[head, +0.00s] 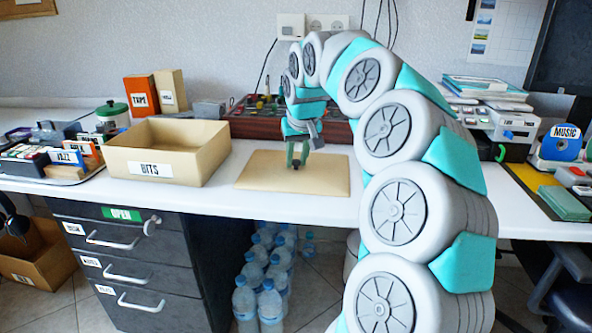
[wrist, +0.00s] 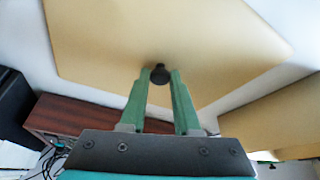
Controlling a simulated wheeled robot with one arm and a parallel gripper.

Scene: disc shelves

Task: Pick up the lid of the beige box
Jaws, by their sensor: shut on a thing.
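The lid (head: 325,178) is a flat beige rectangle with a small dark knob (wrist: 160,75) in its middle. It lies flat at the white table, to the right of the open beige box (head: 180,178) labelled "BITS". Whether it rests on the tabletop or hangs just above it, I cannot tell. My gripper (head: 297,163) reaches down from above, with its green fingers at the knob. In the wrist view my gripper (wrist: 160,76) is shut on the knob, one fingertip on each side.
Behind the lid stands a dark red panel (head: 252,124) with knobs. A tray of labelled items (head: 45,150) is at the left. A green-lidded pot (head: 112,115) and orange box (head: 141,95) stand behind the beige box. Drawers (head: 125,265) and bottles (head: 265,290) are below.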

